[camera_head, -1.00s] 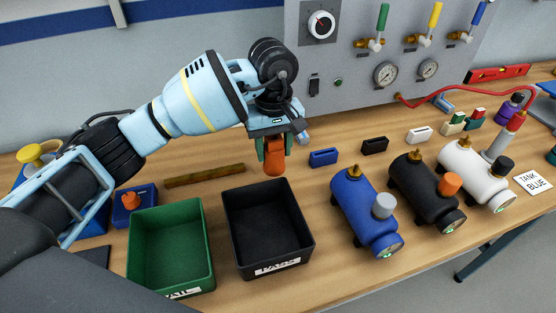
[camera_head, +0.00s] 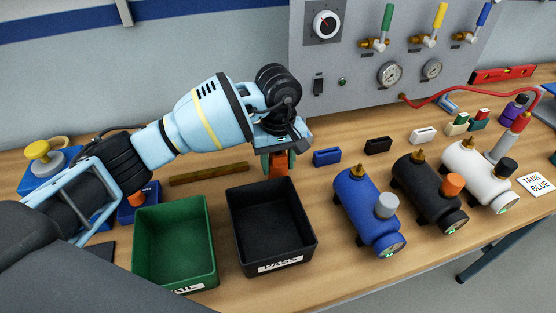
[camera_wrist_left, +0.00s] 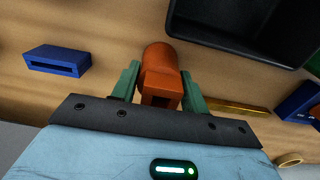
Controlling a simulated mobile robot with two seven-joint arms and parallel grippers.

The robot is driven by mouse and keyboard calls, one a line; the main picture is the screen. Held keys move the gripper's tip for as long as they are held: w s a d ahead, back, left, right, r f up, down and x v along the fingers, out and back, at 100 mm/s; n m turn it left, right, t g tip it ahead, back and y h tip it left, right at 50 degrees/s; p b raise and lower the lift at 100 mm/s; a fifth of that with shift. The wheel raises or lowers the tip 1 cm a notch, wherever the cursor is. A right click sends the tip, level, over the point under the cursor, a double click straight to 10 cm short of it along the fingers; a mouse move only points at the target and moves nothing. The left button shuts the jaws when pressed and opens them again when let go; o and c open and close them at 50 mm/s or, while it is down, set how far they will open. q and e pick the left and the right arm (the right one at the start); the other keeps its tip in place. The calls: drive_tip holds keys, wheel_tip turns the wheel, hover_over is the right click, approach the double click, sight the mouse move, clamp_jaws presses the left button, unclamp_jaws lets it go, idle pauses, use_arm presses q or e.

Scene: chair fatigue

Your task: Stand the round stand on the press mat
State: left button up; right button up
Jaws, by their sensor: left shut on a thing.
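My left gripper (camera_head: 278,160) is shut on an orange piece (camera_head: 279,169), just behind the black bin. In the left wrist view the orange piece (camera_wrist_left: 161,72) has a rounded body and a square slot facing the camera, between green fingers. It may be the round stand; I cannot tell for sure. Whether it touches the bench is unclear. A dark flat patch (camera_head: 99,255) at the lower left, partly hidden by my arm, may be the press mat. My right gripper is not in view.
A green bin (camera_head: 207,240) and a black bin (camera_head: 310,225) stand in front. Blue (camera_head: 362,208), black (camera_head: 423,190) and white (camera_head: 470,165) tanks stand to the right. A blue block (camera_head: 327,156) lies right of the gripper, a brown bar (camera_head: 208,174) to its left.

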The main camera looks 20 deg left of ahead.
use_arm(q)
drive_tip(key=o, duration=1.3)
drive_tip(key=shift+o, duration=0.2)
